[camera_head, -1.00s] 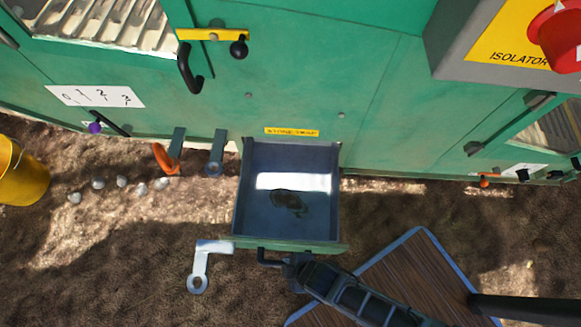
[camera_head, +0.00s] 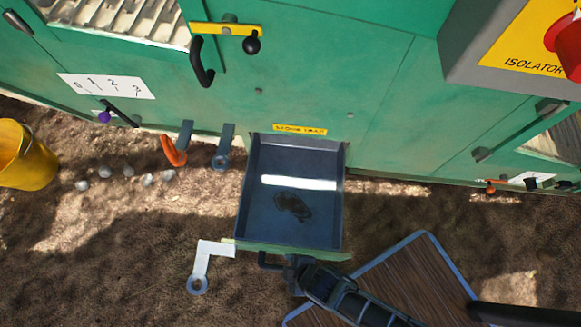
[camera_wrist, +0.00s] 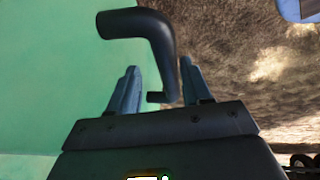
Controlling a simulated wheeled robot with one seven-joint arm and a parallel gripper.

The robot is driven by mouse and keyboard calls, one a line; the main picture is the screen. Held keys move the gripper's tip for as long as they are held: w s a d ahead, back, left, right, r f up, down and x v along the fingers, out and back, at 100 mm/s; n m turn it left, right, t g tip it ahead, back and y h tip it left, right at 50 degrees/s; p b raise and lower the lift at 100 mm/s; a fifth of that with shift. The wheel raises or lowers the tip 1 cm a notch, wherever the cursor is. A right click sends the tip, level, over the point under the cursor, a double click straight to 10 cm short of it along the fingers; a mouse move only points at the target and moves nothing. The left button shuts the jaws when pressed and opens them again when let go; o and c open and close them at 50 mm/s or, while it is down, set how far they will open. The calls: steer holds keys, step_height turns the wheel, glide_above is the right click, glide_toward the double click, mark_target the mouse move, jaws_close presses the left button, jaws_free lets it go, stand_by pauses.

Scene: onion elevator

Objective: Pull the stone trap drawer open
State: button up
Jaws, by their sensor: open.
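The stone trap drawer (camera_head: 292,234) stands pulled out from the green machine below the yellow label (camera_head: 300,129). It is a grey open-topped box with a green front edge and a dark patch on its floor. Its black bent handle (camera_head: 267,262) sticks out at the front; it also shows in the wrist view (camera_wrist: 150,32). My gripper (camera_head: 288,272) is at the handle, in front of the drawer. In the wrist view my gripper's fingers (camera_wrist: 158,78) are apart, with part of the handle between them. I cannot tell whether they touch it.
A yellow bucket (camera_head: 28,160) and several pale stones (camera_head: 105,171) are on the ground at left. A grey crank-like bracket (camera_head: 203,265) is left of the drawer front. A blue-edged wooden board (camera_head: 415,275) is at lower right. Bare ground lies between.

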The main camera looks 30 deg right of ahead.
steer(key=shift+r, duration=0.1)
steer(key=p+v, duration=0.3)
steer(key=v, duration=0.4)
steer(key=shift+s+d+r, duration=0.1)
steer(key=shift+s+r, duration=0.05)
steer(key=shift+r, duration=0.1)
steer(key=shift+s+r, duration=0.1)
steer(key=shift+r, duration=0.1)
steer(key=s+d+r+m+t+h, duration=0.1)
steer(key=d+r+m+t, duration=0.3)
steer(key=r, duration=1)
steer(key=s+d+r+m+t+h, duration=0.1)
steer(key=d+r+m+t, duration=0.2)
steer(key=d+r, duration=0.75)
steer(key=s+d+r+m+t, duration=0.1)
steer(key=s+r+m+t, duration=0.2)
steer(key=r, duration=1.5)
step_height(320, 180, up, 17)
steer(key=w+m+p, duration=0.1)
steer(key=p, duration=1.5)
steer(key=shift+w+d, duration=0.25)
steer(key=shift+d, duration=0.1)
